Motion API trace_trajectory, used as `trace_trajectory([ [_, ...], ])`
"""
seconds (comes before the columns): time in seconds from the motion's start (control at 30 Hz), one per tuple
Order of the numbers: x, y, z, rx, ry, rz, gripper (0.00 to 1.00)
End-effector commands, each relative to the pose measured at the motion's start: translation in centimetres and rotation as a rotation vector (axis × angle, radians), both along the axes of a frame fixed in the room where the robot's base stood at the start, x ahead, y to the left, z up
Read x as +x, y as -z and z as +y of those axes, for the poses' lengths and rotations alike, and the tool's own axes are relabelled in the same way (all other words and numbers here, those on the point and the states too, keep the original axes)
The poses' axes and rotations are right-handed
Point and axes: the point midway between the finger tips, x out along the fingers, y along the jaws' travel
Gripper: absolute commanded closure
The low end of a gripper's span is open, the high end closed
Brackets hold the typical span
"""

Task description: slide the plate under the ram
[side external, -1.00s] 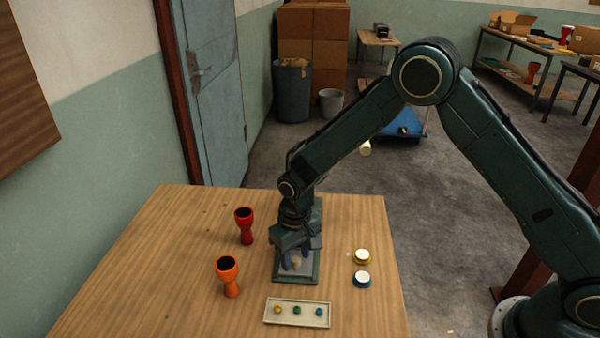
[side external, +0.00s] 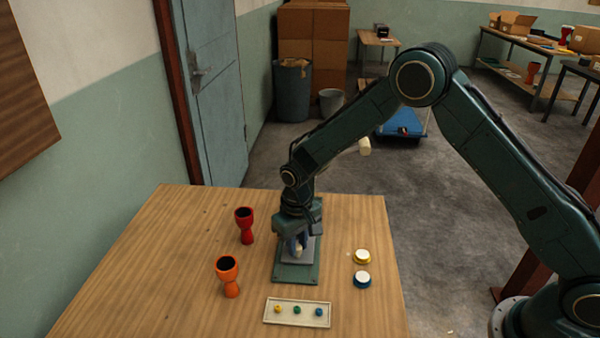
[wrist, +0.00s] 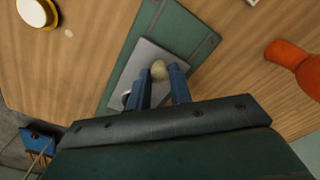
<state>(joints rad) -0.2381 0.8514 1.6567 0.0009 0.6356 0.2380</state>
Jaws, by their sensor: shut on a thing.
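The grey metal plate (side external: 311,256) lies on the green base (side external: 297,273) of the press, with bare base in front of it. It also shows in the wrist view (wrist: 150,54). A pale round knob (wrist: 159,70) stands on the plate. My gripper (side external: 297,243) is low over the plate. Its blue fingers (wrist: 160,84) are shut on the knob, one on each side. My arm hides most of the press's rear.
A pale tray (side external: 270,318) with three coloured knobs lies in front. A yellow-rimmed disc (side external: 362,257) and a blue-rimmed disc (side external: 362,280) lie to the right.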

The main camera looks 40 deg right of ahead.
Motion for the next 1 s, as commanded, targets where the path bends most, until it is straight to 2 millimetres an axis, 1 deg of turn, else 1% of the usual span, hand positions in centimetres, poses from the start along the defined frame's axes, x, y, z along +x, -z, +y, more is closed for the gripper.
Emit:
trace_trajectory([
  [0.03,0.52,-0.03,-0.46,0.001,0.003,-0.003,1.0],
  [0.1,0.89,-0.06,-0.82,0.002,0.002,-0.004,1.0],
  [0.37,0.95,-0.08,-0.89,0.001,0.0,-0.004,1.0],
  [0.4,0.95,-0.08,-0.88,0.001,0.0,-0.004,0.77],
  [0.47,0.94,-0.08,-0.88,0.001,-0.001,-0.004,0.65],
  [0.5,0.93,-0.07,-0.87,0.001,-0.001,-0.004,0.57],
  [0.83,0.89,-0.09,-0.86,0.001,0.0,-0.002,0.57],
  [1.0,0.91,-0.7,-0.86,0.001,0.0,-0.003,0.57],
])
